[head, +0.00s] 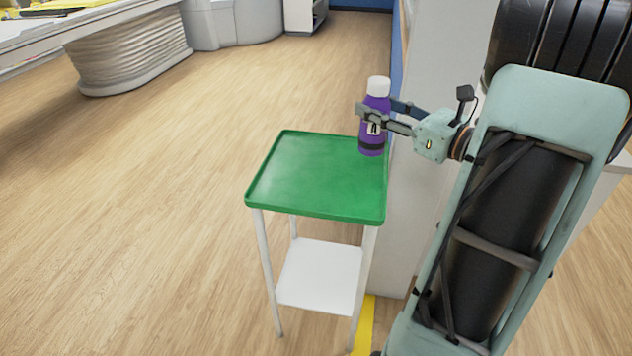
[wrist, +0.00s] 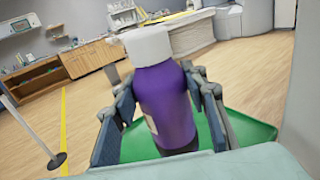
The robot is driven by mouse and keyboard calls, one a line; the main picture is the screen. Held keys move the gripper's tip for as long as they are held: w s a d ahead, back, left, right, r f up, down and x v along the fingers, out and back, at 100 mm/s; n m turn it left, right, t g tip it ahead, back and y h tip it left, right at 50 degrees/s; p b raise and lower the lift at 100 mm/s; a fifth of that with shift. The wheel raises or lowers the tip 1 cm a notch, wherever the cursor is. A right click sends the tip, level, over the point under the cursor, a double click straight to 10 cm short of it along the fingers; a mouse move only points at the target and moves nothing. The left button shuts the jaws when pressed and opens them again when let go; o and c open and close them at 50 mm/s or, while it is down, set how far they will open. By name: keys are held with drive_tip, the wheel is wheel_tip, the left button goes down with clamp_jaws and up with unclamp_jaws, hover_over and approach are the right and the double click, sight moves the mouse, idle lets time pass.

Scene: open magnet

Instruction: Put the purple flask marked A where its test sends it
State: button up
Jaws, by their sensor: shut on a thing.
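The purple flask (head: 375,140) has a white cap, a dark band and a label marked A. It is upright at the far right corner of a green tray table (head: 310,175). My gripper (head: 372,117) is shut around the flask's upper body. In the wrist view the flask (wrist: 165,105) stands between my two fingers (wrist: 165,120), and its label is mostly turned away to the left. The green tray (wrist: 245,130) shows behind and below it. I cannot tell whether the flask's base touches the tray.
The tray is otherwise bare, with a raised rim and a white lower shelf (head: 320,272). A pale wall or cabinet (head: 425,70) stands close on its right. A scanner bed (head: 130,50) is at the upper left. The wooden floor on the left is clear.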

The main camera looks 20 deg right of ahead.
drive_tip(key=shift+d+r+h+b, duration=0.15)
drive_tip(key=shift+d+h+b, duration=0.2)
drive_tip(key=shift+b, duration=0.15)
drive_tip(key=shift+w, duration=0.2)
drive_tip(key=w+a+f+b, duration=0.3)
drive_tip(key=w+f, duration=0.3)
drive_tip(key=w+a+f+b, duration=0.3)
drive_tip(key=w+f, duration=0.3)
drive_tip(key=shift+a+f, duration=0.3)
drive_tip(key=shift+f, duration=0.2)
drive_tip(key=o, duration=1.5)
